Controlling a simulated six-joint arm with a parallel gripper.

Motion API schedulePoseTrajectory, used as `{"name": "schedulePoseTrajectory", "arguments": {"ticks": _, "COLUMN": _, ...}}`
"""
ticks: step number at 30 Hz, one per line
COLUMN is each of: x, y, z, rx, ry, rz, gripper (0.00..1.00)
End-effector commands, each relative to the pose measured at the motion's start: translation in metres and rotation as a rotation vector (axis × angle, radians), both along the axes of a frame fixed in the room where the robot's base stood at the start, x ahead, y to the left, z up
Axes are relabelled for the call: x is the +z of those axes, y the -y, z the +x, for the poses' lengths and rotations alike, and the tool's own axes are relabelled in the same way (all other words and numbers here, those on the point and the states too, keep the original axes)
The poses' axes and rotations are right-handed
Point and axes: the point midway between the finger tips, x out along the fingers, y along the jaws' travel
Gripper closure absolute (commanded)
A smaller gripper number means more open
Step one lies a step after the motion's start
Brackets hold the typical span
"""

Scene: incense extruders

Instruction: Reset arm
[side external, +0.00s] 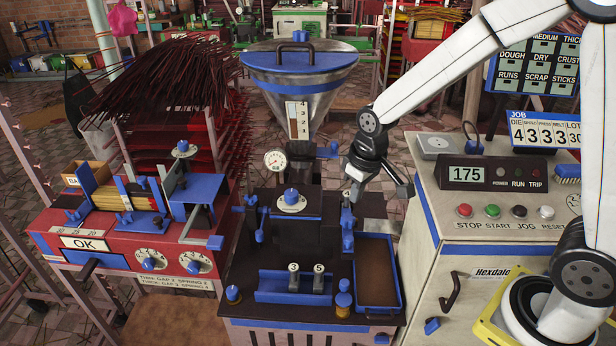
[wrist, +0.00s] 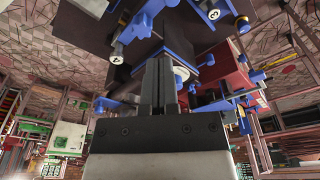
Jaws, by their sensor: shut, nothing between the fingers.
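My gripper (side external: 362,172) is over the right part of the dark-topped extruder (side external: 295,235), close to an upright blue part (side external: 347,215) with a small pale tag. In the wrist view its two dark fingers (wrist: 158,65) are together with nothing held between them. The fingertips are hard to make out in the side view, and I cannot tell whether they touch the blue part. Two numbered pieces, 3 (side external: 293,278) and 5 (side external: 318,278), stand in a blue rack (side external: 270,297) at the extruder's front.
A blue-rimmed tray (side external: 390,300) lies at right front. The control cabinet (side external: 485,215) reads 175. A red machine (side external: 110,265) marked OK stands left, before a rack of dark sticks (side external: 165,75).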

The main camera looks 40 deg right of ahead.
Motion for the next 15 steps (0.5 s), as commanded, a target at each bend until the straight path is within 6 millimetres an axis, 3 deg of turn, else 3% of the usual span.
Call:
{"name": "schedulePoseTrajectory", "arguments": {"ticks": 9, "x": -0.005, "y": 0.007, "z": -0.073, "rx": -0.068, "ry": 0.061, "rz": 0.01, "gripper": 1.0}}
{"name": "schedulePoseTrajectory", "arguments": {"ticks": 15, "x": -0.008, "y": 0.009, "z": -0.096, "rx": -0.09, "ry": 0.081, "rz": 0.014, "gripper": 1.0}}
